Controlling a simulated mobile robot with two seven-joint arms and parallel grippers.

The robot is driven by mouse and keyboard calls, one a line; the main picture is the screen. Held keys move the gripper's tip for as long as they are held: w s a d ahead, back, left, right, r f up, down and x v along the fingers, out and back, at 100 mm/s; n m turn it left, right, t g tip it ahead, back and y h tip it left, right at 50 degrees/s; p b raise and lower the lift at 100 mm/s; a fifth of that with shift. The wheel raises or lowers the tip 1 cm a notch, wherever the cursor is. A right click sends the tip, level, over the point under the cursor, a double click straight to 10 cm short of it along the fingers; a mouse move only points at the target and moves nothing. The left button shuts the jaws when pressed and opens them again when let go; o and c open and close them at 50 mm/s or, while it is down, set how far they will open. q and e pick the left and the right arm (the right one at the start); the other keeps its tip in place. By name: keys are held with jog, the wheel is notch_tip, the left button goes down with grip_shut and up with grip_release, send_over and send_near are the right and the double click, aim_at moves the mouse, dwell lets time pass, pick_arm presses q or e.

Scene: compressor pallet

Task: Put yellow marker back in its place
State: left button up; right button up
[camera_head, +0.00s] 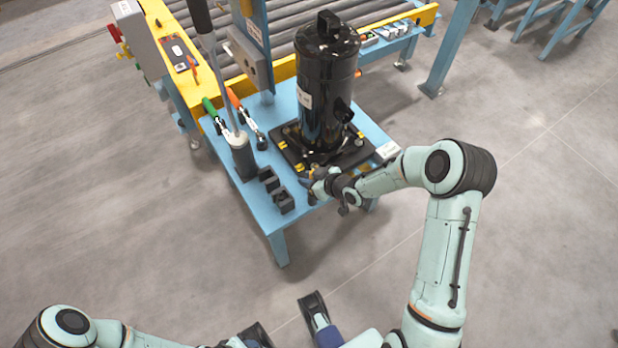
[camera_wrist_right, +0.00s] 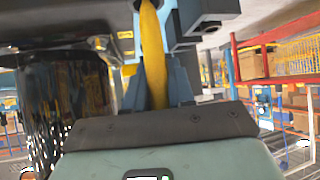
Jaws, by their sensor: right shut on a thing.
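The yellow marker (camera_wrist_right: 152,50) runs as a long yellow strip between the blue-grey fingers of my right gripper (camera_wrist_right: 158,85) in the right wrist view. The right gripper is shut on it. In the head view the right gripper (camera_head: 318,186) is at the front edge of the blue table, just in front of the compressor's black base. The marker cannot be made out there. My left gripper (camera_head: 284,312) is at the bottom of the head view, fingers apart and empty, away from the table. Which holder belongs to the marker cannot be told.
A tall black compressor (camera_head: 323,90) stands on the blue table (camera_head: 252,199). A small white box (camera_head: 387,151) is at the right corner. A roller conveyor (camera_head: 283,20) lies behind.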

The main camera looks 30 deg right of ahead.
pick_arm(q)
jog(key=shift+s+a+f+b, duration=0.1)
jog(key=shift+f+b, duration=0.7)
jog(key=shift+f, duration=0.55)
jog(key=shift+s+f+b, duration=0.1)
jog(key=shift+f+b, duration=0.7)
jog(key=shift+f, duration=0.5)
pick_arm(e)
jog(key=shift+f, duration=2.6)
jog(key=o, duration=1)
jog(key=shift+r, duration=0.1)
pick_arm(q)
jog(key=shift+w, duration=0.1)
jog(key=w+a+t+y, duration=0.1)
jog(key=w+a+t, duration=0.15)
jog(key=w, duration=0.45)
jog(key=s+d+r+g+h+p, duration=0.1)
jog(key=s+d+r+g+p, duration=0.1)
jog(key=s+r+p, duration=0.3)
jog(key=shift+s+d+r, duration=0.4)
jog(key=shift+s+r, duration=0.1)
jog(key=shift+s, duration=0.25)
pick_arm(e)
jog(key=shift+v, duration=6.9)
jog(key=shift+w+a+r, duration=0.1)
jog(key=shift+r, duration=0.1)
